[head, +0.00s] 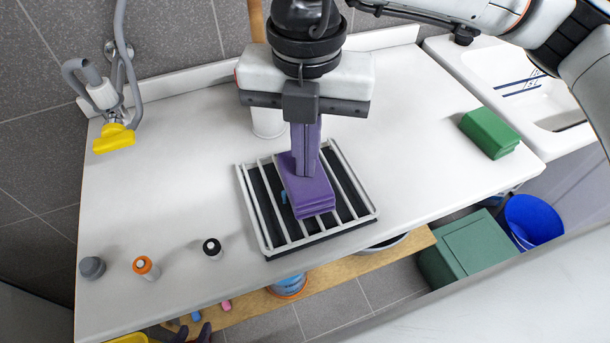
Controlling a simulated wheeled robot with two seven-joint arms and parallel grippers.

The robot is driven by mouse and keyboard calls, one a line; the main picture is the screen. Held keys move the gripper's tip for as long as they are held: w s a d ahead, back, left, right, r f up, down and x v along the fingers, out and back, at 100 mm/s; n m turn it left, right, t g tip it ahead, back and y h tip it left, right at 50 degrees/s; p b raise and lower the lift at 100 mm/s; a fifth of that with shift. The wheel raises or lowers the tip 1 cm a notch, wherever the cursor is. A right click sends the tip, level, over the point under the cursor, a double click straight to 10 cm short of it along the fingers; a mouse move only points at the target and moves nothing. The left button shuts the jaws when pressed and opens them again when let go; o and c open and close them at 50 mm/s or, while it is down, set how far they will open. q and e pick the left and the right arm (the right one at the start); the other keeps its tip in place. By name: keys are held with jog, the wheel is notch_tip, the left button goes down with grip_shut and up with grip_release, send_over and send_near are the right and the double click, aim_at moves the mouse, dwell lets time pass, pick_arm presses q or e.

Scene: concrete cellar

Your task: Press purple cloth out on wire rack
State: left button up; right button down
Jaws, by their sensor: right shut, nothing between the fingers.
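The purple cloth (310,197) lies folded into a thick block on the wire rack (262,217), near its middle. The rack has pale bars and a dark base and lies on the white worktop. My right gripper (305,172) is shut and points down onto the far part of the cloth. Its fingertips appear to touch the cloth's top, with nothing held between them. The fingers hide part of the cloth. A small blue bit (283,197) shows at the cloth's left edge. My left gripper is not in view.
A green block (489,133) lies at the right of the worktop (170,200), before a white sink (520,85). A grey hose with a yellow head (114,138) is at the back left. Small bottles (146,268) stand front left. A white cylinder (268,122) stands behind the rack.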

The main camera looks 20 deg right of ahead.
pick_arm(q)
jog(key=shift+f+b, duration=2.65)
jog(key=shift+f, duration=0.1)
dwell(5.2)
